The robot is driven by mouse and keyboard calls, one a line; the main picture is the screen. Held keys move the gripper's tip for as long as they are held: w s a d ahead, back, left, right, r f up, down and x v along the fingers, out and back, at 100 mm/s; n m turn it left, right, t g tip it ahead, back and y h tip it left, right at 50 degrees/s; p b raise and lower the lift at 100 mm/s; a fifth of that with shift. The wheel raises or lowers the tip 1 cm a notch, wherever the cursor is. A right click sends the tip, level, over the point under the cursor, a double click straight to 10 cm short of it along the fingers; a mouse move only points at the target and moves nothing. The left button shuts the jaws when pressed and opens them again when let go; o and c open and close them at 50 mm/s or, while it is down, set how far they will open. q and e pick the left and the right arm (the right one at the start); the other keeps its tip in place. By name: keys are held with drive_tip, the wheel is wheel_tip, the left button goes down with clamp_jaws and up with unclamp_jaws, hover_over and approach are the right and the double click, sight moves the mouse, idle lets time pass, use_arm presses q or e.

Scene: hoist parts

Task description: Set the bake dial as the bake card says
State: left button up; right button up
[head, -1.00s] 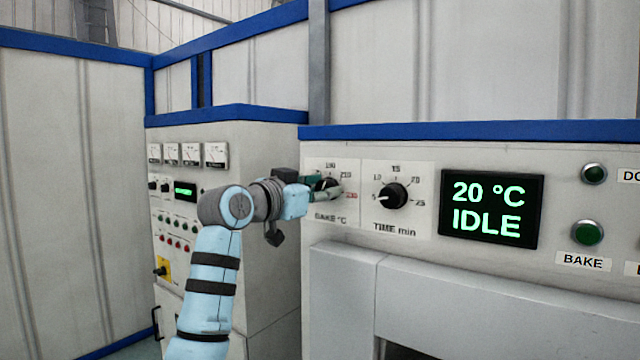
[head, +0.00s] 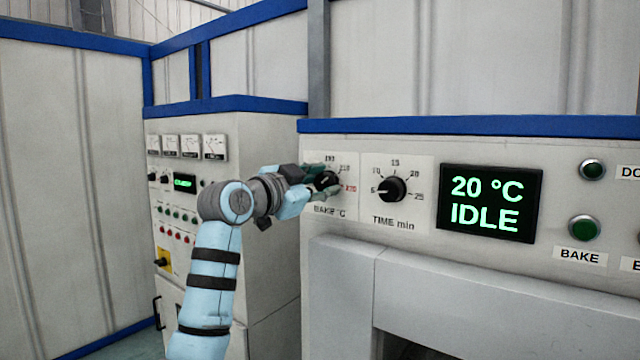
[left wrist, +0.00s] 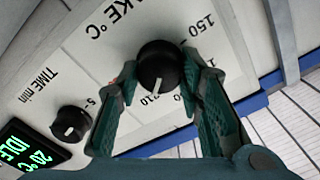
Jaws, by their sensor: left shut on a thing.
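The bake dial (head: 328,179) is a black round knob with a white pointer on the oven panel. It also shows in the left wrist view (left wrist: 158,62). My left gripper (head: 322,184) is shut on it, with one green finger on each side (left wrist: 163,85). In the wrist view the pointer is at or close to the 210 mark, though the fingers hide part of the scale. The head view shows the marks 190, 210 and a red 230. No bake card is in view. My right gripper is not in view.
The time dial (head: 391,190) stands right of the bake dial, pointing near 5. The display (head: 490,203) reads 20 °C IDLE. A green button (head: 585,228) sits above the BAKE label. A cabinet with gauges (head: 187,147) stands left, behind my arm.

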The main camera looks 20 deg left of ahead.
use_arm(q)
drive_tip(key=o, duration=1.2)
drive_tip(key=shift+c, duration=0.2)
drive_tip(key=v, duration=1.2)
drive_tip(key=shift+w+d+f, duration=0.1)
